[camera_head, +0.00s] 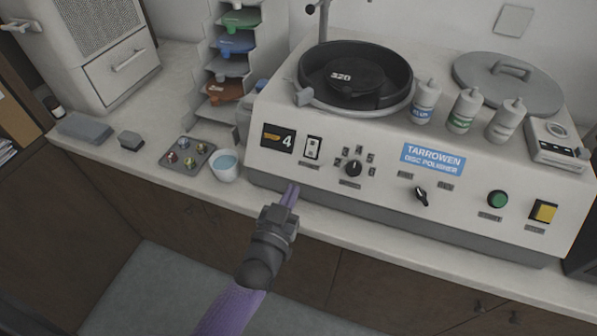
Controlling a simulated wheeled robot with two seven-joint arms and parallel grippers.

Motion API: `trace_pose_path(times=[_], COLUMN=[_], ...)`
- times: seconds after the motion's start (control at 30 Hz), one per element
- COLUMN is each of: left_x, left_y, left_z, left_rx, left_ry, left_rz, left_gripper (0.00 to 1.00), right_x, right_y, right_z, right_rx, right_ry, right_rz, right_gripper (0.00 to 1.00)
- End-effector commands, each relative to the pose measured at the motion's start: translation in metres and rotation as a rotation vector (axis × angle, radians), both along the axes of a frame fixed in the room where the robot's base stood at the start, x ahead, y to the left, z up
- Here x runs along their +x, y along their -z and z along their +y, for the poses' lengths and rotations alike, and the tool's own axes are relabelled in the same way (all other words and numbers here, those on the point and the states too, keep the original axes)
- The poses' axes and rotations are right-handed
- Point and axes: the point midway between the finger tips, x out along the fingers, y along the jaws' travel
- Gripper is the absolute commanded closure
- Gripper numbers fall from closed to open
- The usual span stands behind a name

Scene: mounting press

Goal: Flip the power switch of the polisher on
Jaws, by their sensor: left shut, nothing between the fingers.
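The polisher (380,214) is a wide pale machine on the counter with a blue "TARROWEN DISC POLISHER" label. A white rocker switch (312,148) in a dark frame sits on its front panel, right of a dark display showing 4 (278,138); a small label is under it, too small to read. I cannot tell the rocker's position. My left gripper (291,190) is shut and empty, in front of the panel, below and a little left of the rocker, apart from it in the picture. My right gripper is not in view.
The panel also carries a black rotary knob (353,168), a black lever switch (421,196), a green button (497,199) and a yellow button (543,211). A cup (225,167) and a tray of small samples (187,153) stand left of the polisher, near the counter's front.

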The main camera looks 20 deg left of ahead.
Motion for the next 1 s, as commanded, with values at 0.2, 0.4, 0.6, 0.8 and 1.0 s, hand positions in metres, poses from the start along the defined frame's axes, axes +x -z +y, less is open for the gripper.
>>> trace_pose_path(times=[0.2,0.4,0.6,0.8,1.0], left_x=[-0.03,-0.034,-0.034,-0.036,-0.097], left_y=[0.008,0.01,0.009,0.022,0.182], left_z=[0.001,0.001,0.001,0.0,-0.005], left_rx=[0.0,0.0,0.0,0.005,0.064], left_ry=[0.0,0.0,0.0,0.007,0.084], left_rz=[0.001,0.0,0.0,0.035,0.532], left_gripper=[1.0,1.0,1.0,1.0,1.0], right_x=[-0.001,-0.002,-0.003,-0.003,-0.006], right_y=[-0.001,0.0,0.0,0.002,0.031], right_z=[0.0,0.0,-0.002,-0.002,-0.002], right_rx=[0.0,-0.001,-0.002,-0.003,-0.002], right_ry=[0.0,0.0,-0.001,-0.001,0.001], right_rz=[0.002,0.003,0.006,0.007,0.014], right_gripper=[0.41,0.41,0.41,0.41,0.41])
